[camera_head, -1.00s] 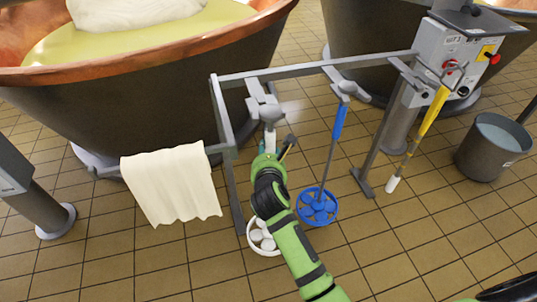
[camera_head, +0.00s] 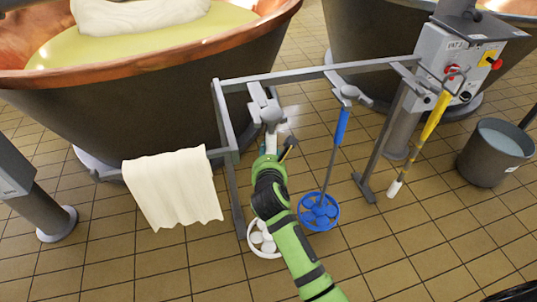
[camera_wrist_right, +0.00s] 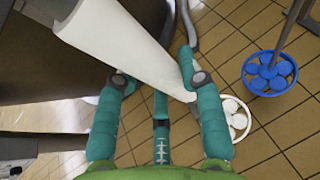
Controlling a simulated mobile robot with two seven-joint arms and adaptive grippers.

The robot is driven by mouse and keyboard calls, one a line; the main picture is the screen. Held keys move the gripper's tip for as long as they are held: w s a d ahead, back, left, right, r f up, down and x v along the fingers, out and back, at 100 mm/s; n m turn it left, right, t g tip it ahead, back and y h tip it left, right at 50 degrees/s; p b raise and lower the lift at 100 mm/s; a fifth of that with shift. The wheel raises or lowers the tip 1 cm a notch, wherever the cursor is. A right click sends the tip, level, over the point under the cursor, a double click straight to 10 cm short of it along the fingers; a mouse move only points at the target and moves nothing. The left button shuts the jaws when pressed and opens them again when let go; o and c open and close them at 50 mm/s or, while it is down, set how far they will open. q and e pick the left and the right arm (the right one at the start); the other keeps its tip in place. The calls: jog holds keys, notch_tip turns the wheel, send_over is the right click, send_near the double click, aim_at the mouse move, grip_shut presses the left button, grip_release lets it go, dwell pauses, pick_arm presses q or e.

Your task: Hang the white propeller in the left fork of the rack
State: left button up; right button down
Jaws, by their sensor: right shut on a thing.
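The white propeller's round head (camera_head: 262,240) hangs low at the left end of the rack, partly hidden behind my right arm. Its white handle (camera_head: 271,142) rises to the left fork (camera_head: 262,104) of the rack. The handle's top is close up under the fork; I cannot tell whether it is seated there. My right gripper (camera_head: 275,152) is shut on the handle just below the fork. In the right wrist view, the handle (camera_wrist_right: 135,50) runs between the teal fingers (camera_wrist_right: 155,68), with the white head (camera_wrist_right: 232,118) beyond them. My left gripper is not in view.
A blue propeller (camera_head: 319,211) hangs from the fork to the right. A cream cloth (camera_head: 172,187) hangs on the rack's left side arm. A yellow-handled tool (camera_head: 430,122) hangs by the control box. A grey bucket (camera_head: 492,152) stands right. A copper vat (camera_head: 150,100) is behind.

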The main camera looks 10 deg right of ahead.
jog(key=shift+w+r, duration=0.2)
jog(key=shift+w, duration=0.75)
jog(key=shift+w+b, duration=0.3)
jog(key=shift+w, duration=0.2)
